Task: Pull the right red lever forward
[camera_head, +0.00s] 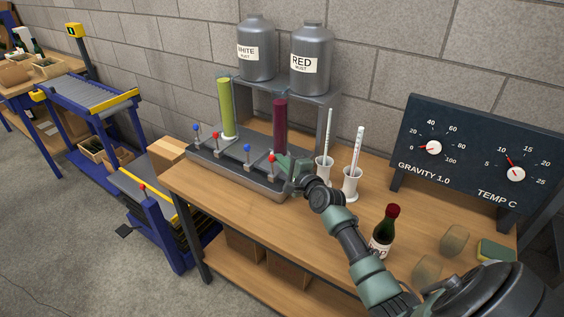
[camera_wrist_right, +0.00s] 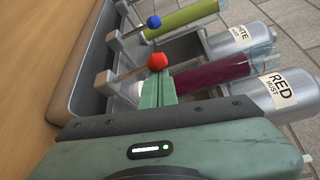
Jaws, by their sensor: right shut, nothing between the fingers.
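The right red lever (camera_head: 271,158) is the rightmost in a row of blue and red ball-topped levers on the grey base (camera_head: 232,177). Its red ball also shows in the right wrist view (camera_wrist_right: 157,61), on a thin rod. My right gripper (camera_head: 284,162) is at this lever's knob, on its right side. In the wrist view its green fingers (camera_wrist_right: 158,90) are together with nothing between them, their tips right at the ball. I cannot tell whether they touch it. My left gripper is not in view.
A blue lever (camera_head: 247,148) stands just left of the red one. Behind are a dark red tube (camera_head: 280,127) and a green tube (camera_head: 227,108). White cylinders (camera_head: 324,168) and a red-capped bottle (camera_head: 385,232) stand to the right on the wooden bench (camera_head: 405,208).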

